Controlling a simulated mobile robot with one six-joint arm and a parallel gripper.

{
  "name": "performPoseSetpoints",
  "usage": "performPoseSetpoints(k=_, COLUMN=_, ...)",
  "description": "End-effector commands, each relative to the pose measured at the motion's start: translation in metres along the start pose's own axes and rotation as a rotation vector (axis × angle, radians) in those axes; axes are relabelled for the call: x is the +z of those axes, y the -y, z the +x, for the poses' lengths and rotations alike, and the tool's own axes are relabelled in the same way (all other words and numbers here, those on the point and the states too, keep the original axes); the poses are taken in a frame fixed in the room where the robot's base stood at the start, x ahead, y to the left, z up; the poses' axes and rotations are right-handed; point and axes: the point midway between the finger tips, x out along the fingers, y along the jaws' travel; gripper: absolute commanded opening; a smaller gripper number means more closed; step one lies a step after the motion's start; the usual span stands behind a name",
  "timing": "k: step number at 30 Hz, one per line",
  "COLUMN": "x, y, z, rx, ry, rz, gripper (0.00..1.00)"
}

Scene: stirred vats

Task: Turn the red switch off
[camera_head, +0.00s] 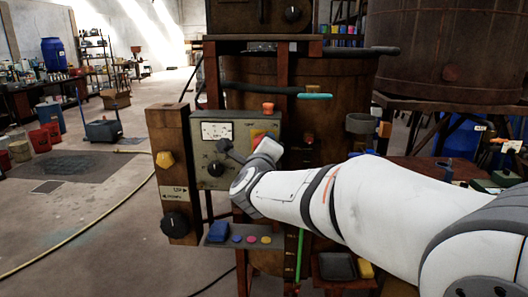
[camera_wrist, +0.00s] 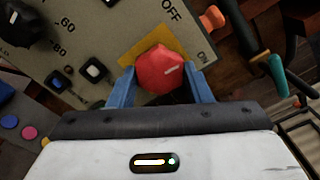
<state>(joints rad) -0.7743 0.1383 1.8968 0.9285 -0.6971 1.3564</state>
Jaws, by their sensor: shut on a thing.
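The red switch (camera_wrist: 162,70) is a red faceted knob on a yellow plate (camera_wrist: 135,55), with a pale pointer line on its face. In the wrist view, OFF and ON are printed on the panel beside it. My gripper (camera_wrist: 160,80) has its two blue fingers on either side of the knob, shut on it. In the head view, my gripper (camera_head: 262,150) is at the right part of the grey control panel (camera_head: 205,180). The red knob is hidden there behind my wrist, and a bit of the yellow plate shows.
A black dial (camera_head: 215,169) and a meter (camera_head: 217,131) are on the panel left of my gripper. A wooden post (camera_head: 170,190) with a yellow knob (camera_head: 165,159) stands further left. A shelf with coloured buttons (camera_head: 251,238) lies below.

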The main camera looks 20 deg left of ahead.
Motion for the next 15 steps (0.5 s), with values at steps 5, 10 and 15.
performPoseSetpoints(k=5, x=-0.0002, y=0.0004, z=0.0000, rx=0.001, ry=-0.001, rz=-0.166, gripper=0.22)
performPoseSetpoints(k=10, x=0.0002, y=0.0011, z=0.0000, rx=0.001, ry=-0.001, rz=-0.328, gripper=0.22)
performPoseSetpoints(k=15, x=0.0006, y=0.0016, z=0.0000, rx=0.002, ry=-0.001, rz=-0.489, gripper=0.22)
